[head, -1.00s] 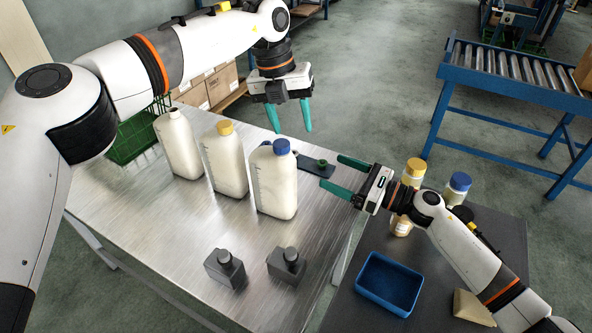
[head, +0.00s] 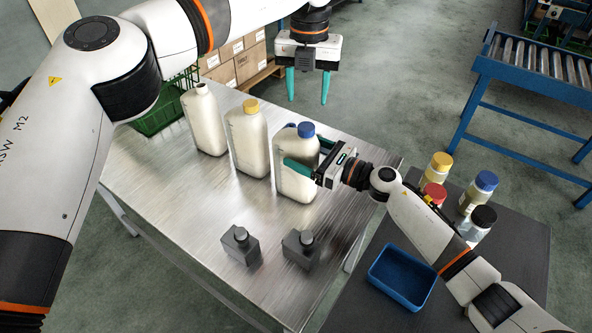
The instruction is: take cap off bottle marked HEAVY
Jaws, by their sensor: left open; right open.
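Three large cream jugs stand upright on the steel table: an uncapped one (head: 206,125), a yellow-capped one (head: 248,145) and a blue-capped one (head: 297,189). I cannot read HEAVY on any bottle. My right gripper (head: 303,156) is open at the upper body of the blue-capped jug, with one finger across its near side and the other partly hidden on its far side. I cannot tell whether they touch it. The blue cap (head: 306,129) sits on the jug above the fingers. My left gripper (head: 308,101) is open and empty, fingers down, above and beyond this jug.
Two dark grey blocks with round tops (head: 241,246) stand at the steel table's front. The dark side table (head: 510,260) bears a blue tray (head: 384,279) and several small bottles with yellow, red, blue and black caps. A green crate (head: 160,118) is behind the jugs.

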